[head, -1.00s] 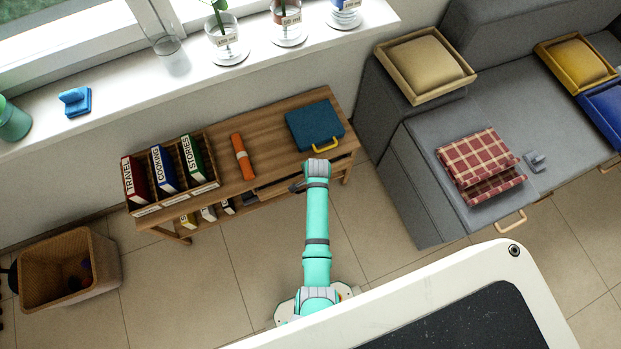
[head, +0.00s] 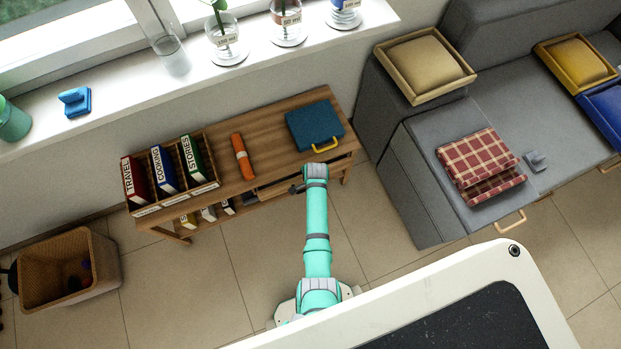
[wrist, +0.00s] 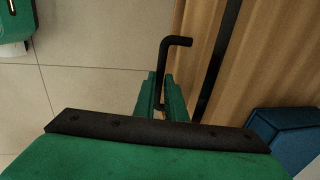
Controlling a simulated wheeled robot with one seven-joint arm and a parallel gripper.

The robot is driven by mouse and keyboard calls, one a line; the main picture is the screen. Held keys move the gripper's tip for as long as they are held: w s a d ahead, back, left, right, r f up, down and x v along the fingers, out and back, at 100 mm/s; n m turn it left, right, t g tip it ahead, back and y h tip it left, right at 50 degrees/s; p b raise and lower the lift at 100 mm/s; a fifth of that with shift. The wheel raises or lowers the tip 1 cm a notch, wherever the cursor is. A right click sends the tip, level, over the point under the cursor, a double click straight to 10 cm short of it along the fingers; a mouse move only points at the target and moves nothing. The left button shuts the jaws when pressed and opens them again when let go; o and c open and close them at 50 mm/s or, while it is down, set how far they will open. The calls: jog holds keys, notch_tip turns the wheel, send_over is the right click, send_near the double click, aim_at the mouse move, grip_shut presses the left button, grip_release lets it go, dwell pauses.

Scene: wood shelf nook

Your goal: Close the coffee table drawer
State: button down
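The coffee table (head: 268,151) is a low wooden table below the window sill in the head view. Its drawer (head: 272,189) shows at the front edge, left of my wrist, and appears to stick out a little; my arm hides part of it. In the wrist view a black bent handle (wrist: 178,41) stands off a wooden front. My gripper (wrist: 161,82) has its two green fingers close on either side of the handle bar, with almost no gap. In the head view my gripper (head: 296,188) is small and dark beside the table's front edge.
A grey sofa (head: 415,185) stands to the right and a wicker basket (head: 60,295) to the left. Tiled floor in front is clear.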

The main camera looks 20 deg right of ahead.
jog(key=shift+w, duration=2.05)
jog(key=c, duration=1.8)
grip_release()
jog(key=shift+w+a, duration=0.15)
jog(key=shift+a, duration=0.05)
jog(key=shift+d, duration=0.1)
